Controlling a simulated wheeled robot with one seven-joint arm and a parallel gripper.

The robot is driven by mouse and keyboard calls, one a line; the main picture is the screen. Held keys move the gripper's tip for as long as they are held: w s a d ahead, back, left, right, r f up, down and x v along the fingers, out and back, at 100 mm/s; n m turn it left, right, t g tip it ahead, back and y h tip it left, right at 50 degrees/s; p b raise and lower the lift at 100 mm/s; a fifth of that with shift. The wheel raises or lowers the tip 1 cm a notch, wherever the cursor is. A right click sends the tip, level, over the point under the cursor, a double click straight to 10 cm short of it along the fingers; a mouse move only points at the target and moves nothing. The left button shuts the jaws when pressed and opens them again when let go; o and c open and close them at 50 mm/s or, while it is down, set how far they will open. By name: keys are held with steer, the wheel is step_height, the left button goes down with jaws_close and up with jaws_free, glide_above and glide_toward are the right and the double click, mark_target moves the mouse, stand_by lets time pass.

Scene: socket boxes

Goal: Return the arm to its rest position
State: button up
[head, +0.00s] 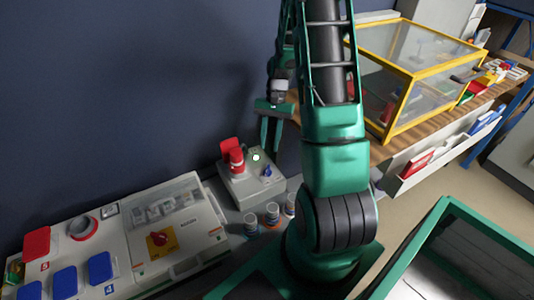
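My gripper (270,134) hangs at the end of my raised green arm, left of the arm's column, with its fingers pointing down. It is in front of the dark blue wall, and in the picture it shows just above a small grey box (254,190). The fingers are small and dark here, so I cannot tell how far apart they are. I see nothing clearly held between them. The small box carries a red part (236,161), a lit green-white button (256,157) and a blue knob (267,171).
A larger grey panel (190,235) with blue and red socket covers lies at the lower left. Several small jars (272,213) stand beside my arm's base. A yellow-framed clear case (410,75) stands on a wooden bench at the right. A green-rimmed bin (415,245) is at the lower right.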

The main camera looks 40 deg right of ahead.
steer(key=shift+w+d+r, duration=0.15)
steer(key=shift+d+r, duration=0.1)
steer(key=shift+r, duration=0.4)
steer(key=s+a+r+n+h, duration=0.1)
steer(key=s+a+r, duration=0.1)
steer(key=s+r, duration=0.45)
steer(key=s+a+r+n+h, duration=0.2)
steer(key=s+r, duration=0.1)
steer(key=r, duration=0.6)
steer(key=s+a+r+n+t, duration=0.1)
steer(key=s+a+r, duration=0.1)
steer(key=s, duration=0.4)
steer(key=s+a+r+n+t, duration=0.1)
steer(key=s+a+r, duration=0.1)
steer(key=s, duration=0.5)
steer(key=shift+r+h, duration=0.3)
steer(key=shift+r, duration=0.1)
steer(key=shift+a, duration=0.1)
steer(key=shift+w+f, duration=0.25)
steer(key=shift+w, duration=0.4)
